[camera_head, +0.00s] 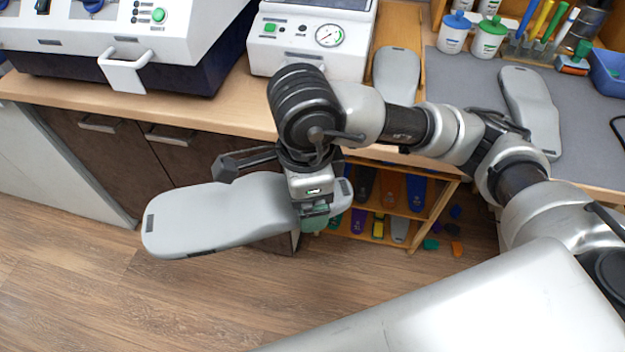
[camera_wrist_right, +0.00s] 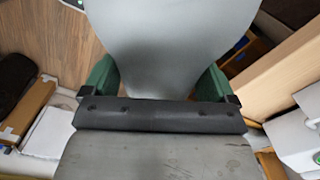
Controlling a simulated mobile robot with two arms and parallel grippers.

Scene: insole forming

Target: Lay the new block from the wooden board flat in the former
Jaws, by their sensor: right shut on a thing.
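My right gripper (camera_head: 316,208) is shut on a long grey sole-shaped block (camera_head: 215,217), held in the air in front of the counter, over the floor. In the right wrist view the green fingers (camera_wrist_right: 155,84) sit on either side of the block's narrow part (camera_wrist_right: 165,45). Another grey block (camera_head: 397,74) lies on the wooden board (camera_head: 412,30) on the counter. A third grey block (camera_head: 532,105) lies on the grey mat. A white and dark blue machine with a front handle (camera_head: 125,68) stands at upper left; I cannot tell whether it is the former. My left gripper is not in view.
A white unit with a gauge (camera_head: 312,38) stands at the back of the counter (camera_head: 205,118). Cups, tools and a blue bin (camera_head: 606,72) are at upper right. An open shelf (camera_head: 395,208) with coloured pieces is below the counter.

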